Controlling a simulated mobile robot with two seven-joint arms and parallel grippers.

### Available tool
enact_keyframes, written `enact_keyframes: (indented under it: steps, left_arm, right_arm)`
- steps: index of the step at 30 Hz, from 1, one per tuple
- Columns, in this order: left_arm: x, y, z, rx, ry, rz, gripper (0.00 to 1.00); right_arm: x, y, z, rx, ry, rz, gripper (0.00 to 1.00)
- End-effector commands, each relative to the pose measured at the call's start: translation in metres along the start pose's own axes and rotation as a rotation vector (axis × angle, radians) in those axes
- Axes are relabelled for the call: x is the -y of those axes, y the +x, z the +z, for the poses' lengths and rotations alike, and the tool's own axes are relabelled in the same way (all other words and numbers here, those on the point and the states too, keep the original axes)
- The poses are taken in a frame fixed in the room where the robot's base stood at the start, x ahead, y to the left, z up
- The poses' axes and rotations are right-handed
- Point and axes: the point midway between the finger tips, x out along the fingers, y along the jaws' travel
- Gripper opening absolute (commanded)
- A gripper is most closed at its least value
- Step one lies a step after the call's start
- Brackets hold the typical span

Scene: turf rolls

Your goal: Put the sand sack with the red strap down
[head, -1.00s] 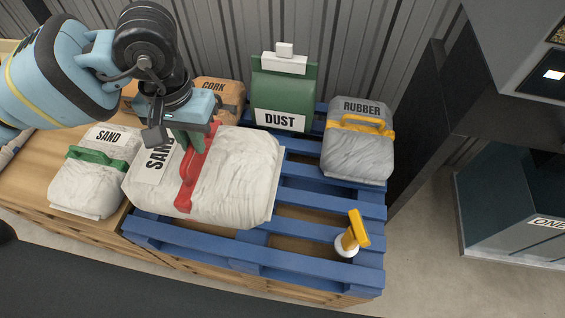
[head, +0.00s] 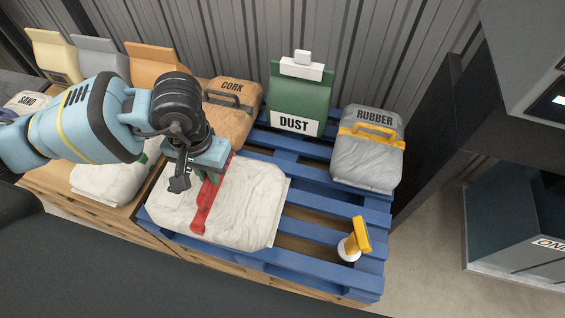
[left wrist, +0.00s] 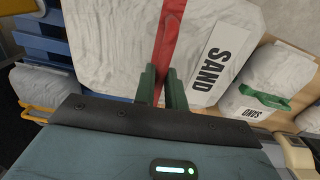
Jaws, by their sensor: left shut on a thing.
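The white sand sack with the red strap (head: 248,205) is over the left part of the blue pallet (head: 340,208) in the head view. My left gripper (head: 208,172) is above it, shut on its red strap (head: 203,208). In the left wrist view the green fingers (left wrist: 161,88) close around the red strap (left wrist: 170,30), with the SAND label beside them. The sack lies flat and low; I cannot tell whether its underside touches the slats. My right gripper is not in view.
A green DUST bag (head: 300,100) and a grey RUBBER sack (head: 368,165) stand on the pallet's back and right. A yellow-handled tool (head: 355,240) is at its front right. A CORK sack (head: 232,115) is behind; a green-strapped sand sack (left wrist: 253,92) is beside. Slats at front right are bare.

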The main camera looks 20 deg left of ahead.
Motion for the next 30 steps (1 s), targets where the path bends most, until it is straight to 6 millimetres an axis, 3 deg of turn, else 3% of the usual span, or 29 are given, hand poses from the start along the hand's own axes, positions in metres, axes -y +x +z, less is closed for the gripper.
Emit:
enact_keyframes:
  steps: [15, 30]
  left_arm:
    - [0.014, 0.046, 0.060, -0.011, 0.032, 0.004, 0.00]
    - [0.016, 0.054, 0.072, -0.014, 0.041, 0.004, 0.00]
  right_arm:
    - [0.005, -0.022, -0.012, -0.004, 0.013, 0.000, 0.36]
    - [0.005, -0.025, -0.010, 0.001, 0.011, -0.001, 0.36]
